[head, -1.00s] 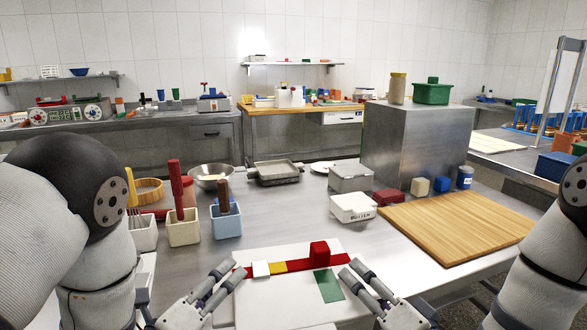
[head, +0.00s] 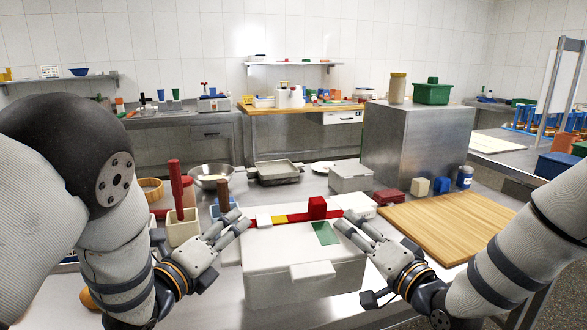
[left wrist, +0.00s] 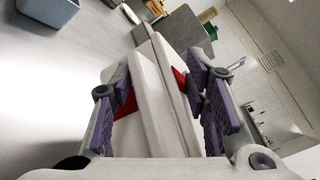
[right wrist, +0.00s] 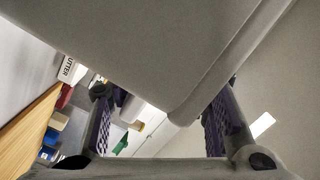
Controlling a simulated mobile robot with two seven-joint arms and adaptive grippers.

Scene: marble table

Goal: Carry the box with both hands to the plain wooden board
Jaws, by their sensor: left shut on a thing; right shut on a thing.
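The white box (head: 300,285) is in the middle front of the head view, with a red strip across its lid bearing white and yellow pieces, an upright red block and a green patch. My left gripper (head: 239,222) is shut at the box's left end; the left wrist view shows the white box (left wrist: 165,110) and red parts between its fingers. My right gripper (head: 345,228) is shut at the right end; the box (right wrist: 150,50) fills the upper right wrist view. The box looks raised and roughly level. The plain wooden board (head: 455,225) lies to its right, bare.
A white butter container (head: 358,208) is partly hidden behind the box. Dark red (head: 388,196), cream (head: 420,187) and blue (head: 441,186) items line the board's back edge. A grey metal block (head: 415,145) stands behind. Utensil holders (head: 183,230) stand at left.

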